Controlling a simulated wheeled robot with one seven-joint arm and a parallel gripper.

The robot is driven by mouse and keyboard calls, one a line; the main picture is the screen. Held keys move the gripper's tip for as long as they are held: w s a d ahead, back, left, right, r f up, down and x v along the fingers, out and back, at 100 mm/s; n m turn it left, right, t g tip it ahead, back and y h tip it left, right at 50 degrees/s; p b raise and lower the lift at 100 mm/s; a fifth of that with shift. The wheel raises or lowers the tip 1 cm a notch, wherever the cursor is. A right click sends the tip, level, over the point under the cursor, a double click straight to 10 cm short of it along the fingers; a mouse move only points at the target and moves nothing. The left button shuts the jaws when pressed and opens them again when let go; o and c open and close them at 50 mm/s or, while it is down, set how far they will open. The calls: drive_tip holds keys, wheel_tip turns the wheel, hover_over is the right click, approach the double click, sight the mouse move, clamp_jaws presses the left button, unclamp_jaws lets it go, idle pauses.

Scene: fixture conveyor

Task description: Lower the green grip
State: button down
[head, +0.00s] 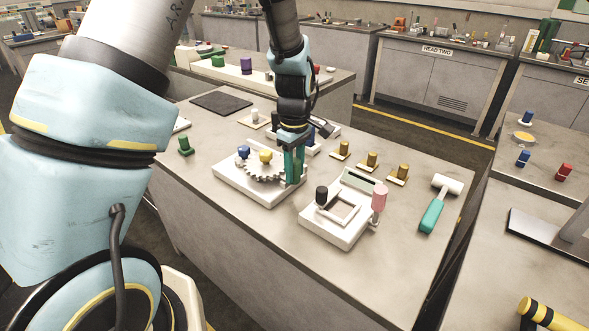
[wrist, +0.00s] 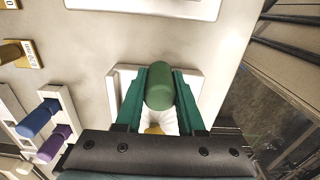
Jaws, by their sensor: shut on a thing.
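The green grip (wrist: 159,85) is a green cylinder, seen from above in the wrist view. My gripper (wrist: 160,78) is shut on it, with one teal finger on each side. In the head view my gripper (head: 295,168) points down at the right end of a white fixture base (head: 256,199). The fingers largely hide the grip there. The base carries a grey gear (head: 268,174), a blue knob (head: 243,152) and a yellow knob (head: 265,156). I cannot tell how high the grip sits above the base.
A second white fixture (head: 322,230) with a black knob (head: 322,195) and a pink grip (head: 379,197) stands close at the right.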

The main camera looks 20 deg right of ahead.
drive_tip(key=shift+f+b, duration=0.85)
drive_tip(key=shift+f, duration=0.55)
drive_tip(key=shift+r, duration=0.1)
drive_tip(key=c, duration=0.5)
unclamp_jaws()
wheel_tip(320, 180, up, 11)
drive_tip(key=shift+f+b, duration=0.1)
drive_tip(key=shift+b, duration=1)
